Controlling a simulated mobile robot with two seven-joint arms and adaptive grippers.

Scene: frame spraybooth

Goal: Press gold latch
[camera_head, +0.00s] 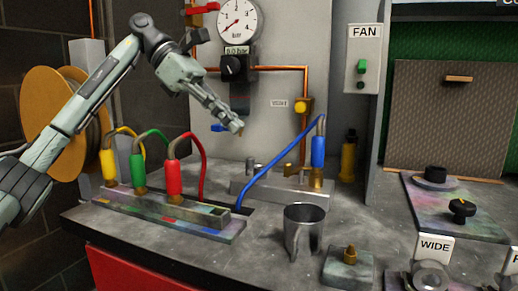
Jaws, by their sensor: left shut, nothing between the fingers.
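My left arm comes in from the left, and its gripper (238,127) is shut and empty in front of the grey panel (275,134), left of the copper pipe. A small gold-coloured piece (301,106) sits on the panel by the pipe, right of a small label. It looks like the gold latch, but its shape is too small to make out. The gripper is apart from it in the picture, to its left and slightly lower. My right gripper is not in view.
A pressure gauge (237,22) with a black knob (232,67) is above the gripper. Yellow (108,163), green (137,170) and red (173,178) hose connectors stand on a rail below. A blue hose (270,178) crosses the bench. A metal cup (304,231) stands in front.

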